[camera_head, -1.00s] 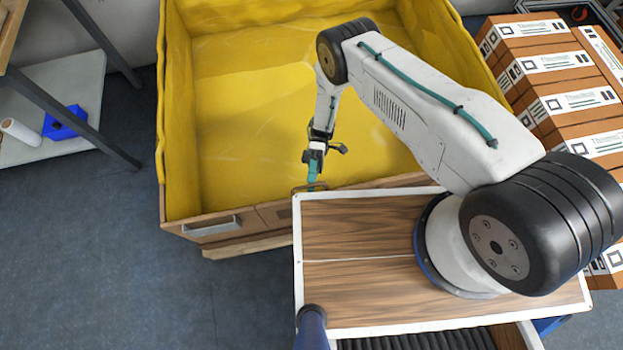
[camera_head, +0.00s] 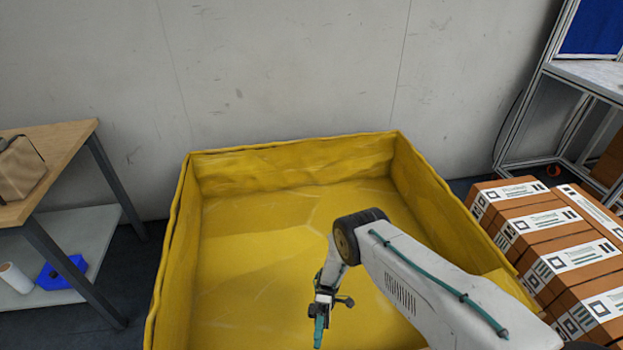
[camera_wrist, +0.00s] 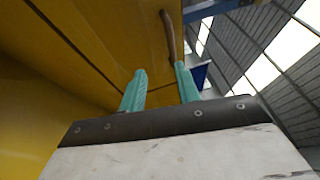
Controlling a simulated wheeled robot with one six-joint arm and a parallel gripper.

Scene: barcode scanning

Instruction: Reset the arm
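The yellow bin looks empty inside. Its front edge is below the head picture.
Brown labelled boxes (camera_head: 545,235) are stacked right of the bin. A wooden table (camera_head: 62,155) with a bag (camera_head: 20,168) stands at the left, a blue bin (camera_head: 62,272) and white roll (camera_head: 14,278) on its lower shelf. A metal-framed bench (camera_head: 590,78) is at the back right.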

